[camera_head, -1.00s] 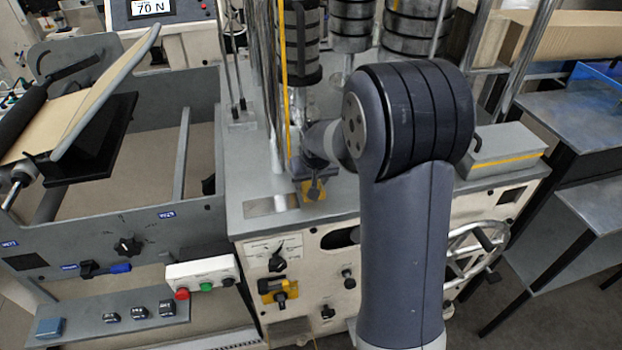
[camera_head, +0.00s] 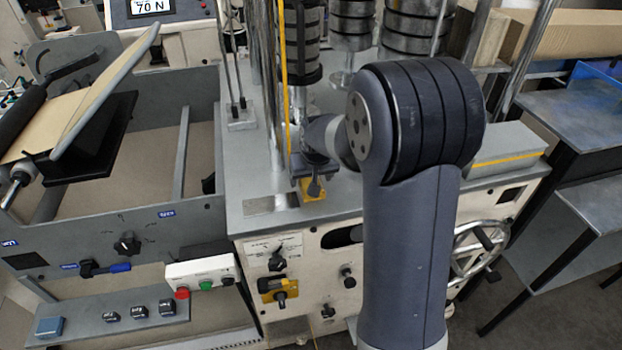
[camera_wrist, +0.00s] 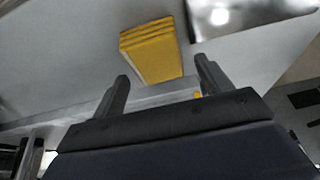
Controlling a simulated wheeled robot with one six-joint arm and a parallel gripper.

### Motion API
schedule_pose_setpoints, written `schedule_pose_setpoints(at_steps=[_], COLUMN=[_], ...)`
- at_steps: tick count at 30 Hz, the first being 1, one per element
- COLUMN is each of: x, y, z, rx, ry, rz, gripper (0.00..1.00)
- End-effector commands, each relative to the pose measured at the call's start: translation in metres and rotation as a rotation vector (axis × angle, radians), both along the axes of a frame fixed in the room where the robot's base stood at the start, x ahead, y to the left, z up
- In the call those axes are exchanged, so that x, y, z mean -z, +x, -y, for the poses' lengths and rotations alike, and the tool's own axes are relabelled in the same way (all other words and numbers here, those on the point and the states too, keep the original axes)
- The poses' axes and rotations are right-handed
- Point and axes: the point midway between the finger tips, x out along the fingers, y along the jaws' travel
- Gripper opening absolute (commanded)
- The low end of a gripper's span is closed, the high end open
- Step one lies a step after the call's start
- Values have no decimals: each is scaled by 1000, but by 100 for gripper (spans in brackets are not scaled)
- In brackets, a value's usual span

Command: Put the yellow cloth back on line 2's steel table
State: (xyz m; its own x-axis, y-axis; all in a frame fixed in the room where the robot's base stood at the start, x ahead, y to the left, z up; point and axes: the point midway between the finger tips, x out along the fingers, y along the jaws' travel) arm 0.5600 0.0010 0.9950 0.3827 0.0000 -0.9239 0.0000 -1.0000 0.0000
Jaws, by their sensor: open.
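The yellow cloth (camera_wrist: 152,52) looks folded in layers and lies on the grey machine top (camera_head: 243,165). In the wrist view it is just beyond my gripper (camera_wrist: 163,70), whose two fingers are apart with nothing between them. In the head view my gripper (camera_head: 312,182) is low over the cloth (camera_head: 313,194), hiding part of it. I cannot tell whether they touch. Grey metal tables (camera_head: 545,110) stand at the right edge; no label shows whether one is line 2's.
Upright posts and stacked dark rollers (camera_head: 350,25) rise behind my gripper. A grey block with a yellow stripe (camera_head: 508,148) sits on the machine top at right. A handwheel (camera_head: 478,250) sticks out at the front. A framed unwind with brown web (camera_head: 60,115) is at left.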

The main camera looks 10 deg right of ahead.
Motion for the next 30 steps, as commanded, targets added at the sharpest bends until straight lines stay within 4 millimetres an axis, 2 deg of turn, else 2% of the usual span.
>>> schedule_pose_setpoints(at_steps=[9,15,21,30], x=[-58,-87,-99,-100], y=[-23,-36,-42,-42], z=[0,0,0,0], rx=[0,0,0,0], ry=[0,0,0,0], rz=[6,5,1,0], gripper=[74,74,74,74])
